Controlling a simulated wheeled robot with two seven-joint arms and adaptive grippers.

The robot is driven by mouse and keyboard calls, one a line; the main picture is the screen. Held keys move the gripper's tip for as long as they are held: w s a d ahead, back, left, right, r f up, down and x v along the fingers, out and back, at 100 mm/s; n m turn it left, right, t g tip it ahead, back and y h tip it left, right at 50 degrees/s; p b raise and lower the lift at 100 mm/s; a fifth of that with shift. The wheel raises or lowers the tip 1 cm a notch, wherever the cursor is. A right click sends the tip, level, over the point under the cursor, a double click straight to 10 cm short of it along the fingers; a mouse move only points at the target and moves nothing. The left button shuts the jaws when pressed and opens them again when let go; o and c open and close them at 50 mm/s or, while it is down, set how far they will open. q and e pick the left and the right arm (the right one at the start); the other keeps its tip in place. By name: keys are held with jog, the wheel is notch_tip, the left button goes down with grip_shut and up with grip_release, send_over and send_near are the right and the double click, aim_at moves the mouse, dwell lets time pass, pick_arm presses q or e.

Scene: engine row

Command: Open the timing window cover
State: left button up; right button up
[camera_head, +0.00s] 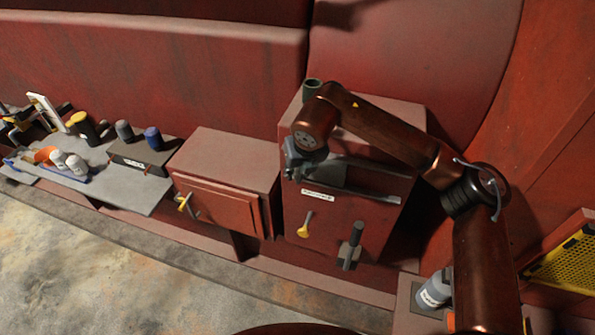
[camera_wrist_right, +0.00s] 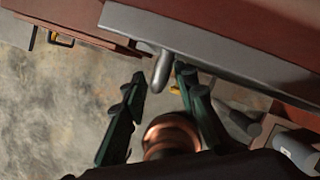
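The timing window cover appears to be the grey panel (camera_head: 372,188) along the upper front of the right red housing, above a white label. In the right wrist view it looks like a long grey bar (camera_wrist_right: 215,52) with a rounded grey knob (camera_wrist_right: 157,72) sticking out. My right gripper (camera_head: 297,160) is at the panel's left end. In the right wrist view its dark fingers (camera_wrist_right: 160,82) are spread, with the knob between their tips. A gap shows on the left of the knob; contact on the right is unclear. My left gripper is not in view.
Below the label are a yellow handle (camera_head: 305,224) and a grey lever (camera_head: 351,246). A smaller red box (camera_head: 222,180) stands to the left, then a grey bench (camera_head: 140,195) with several bottles. A grey canister (camera_head: 434,291) is at lower right.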

jog(key=shift+a+f, duration=0.1)
jog(key=shift+f, duration=0.2)
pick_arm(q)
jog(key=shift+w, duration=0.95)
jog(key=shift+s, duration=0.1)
pick_arm(e)
jog(key=shift+c, duration=0.4)
jog(key=c, duration=0.5)
grip_shut()
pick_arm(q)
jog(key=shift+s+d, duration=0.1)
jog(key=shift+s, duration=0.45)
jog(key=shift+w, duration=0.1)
